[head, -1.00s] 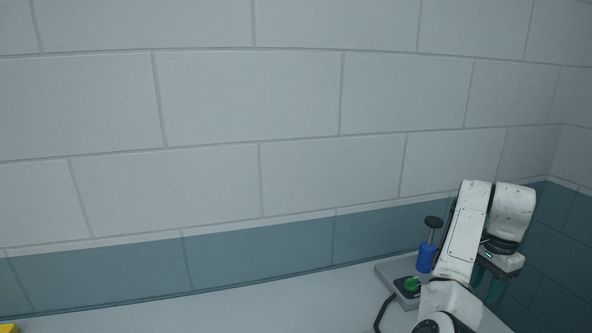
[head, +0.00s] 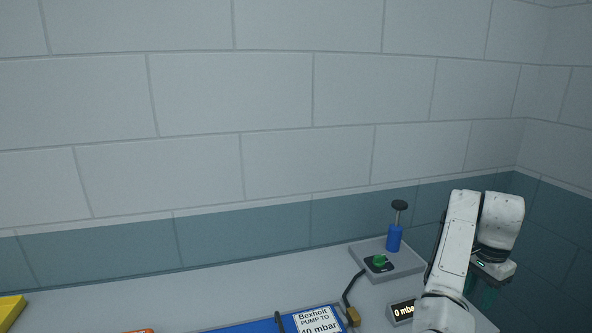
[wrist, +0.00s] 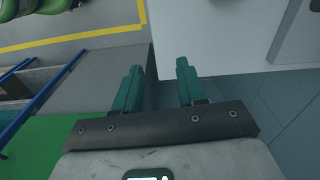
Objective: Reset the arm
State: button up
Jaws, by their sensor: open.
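My white arm (head: 456,245) stands at the right of the head view, bent over at the top with the hand hanging down beside the bench's right end. My gripper (wrist: 157,78) shows in the wrist view with two green fingers apart and nothing between them. In the head view its fingers (head: 484,296) are dark and partly hidden behind the arm. The gripper is clear of the things on the bench.
A gauge reads "0 mb", partly cut off (head: 402,310). A blue item (head: 262,327) bears a label, "Bexholt PUMP TO 40 mbar" (head: 317,321). A yellow thing (head: 10,308) lies left. Tiled walls stand behind.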

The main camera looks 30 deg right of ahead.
jog(key=s+a+f+n+h, duration=0.1)
jog(key=s+a+f+n, duration=0.2)
jog(key=a+f+n, duration=0.35)
jog(key=s+a+f+n+h, duration=0.2)
jog(key=s+a+f+n, duration=0.15)
jog(key=a+f, duration=0.6)
jog(key=s+a+f+n+y, duration=0.1)
jog(key=s+a+n, duration=0.3)
jog(key=a, duration=0.5)
jog(key=s+a+f+n+t+y, duration=0.1)
jog(key=s+a+n, duration=0.4)
jog(key=a, duration=0.5)
jog(key=shift+s+f+y+b, duration=0.35)
jog(key=shift+s+f+y, duration=0.25)
jog(key=shift+s+f, duration=0.2)
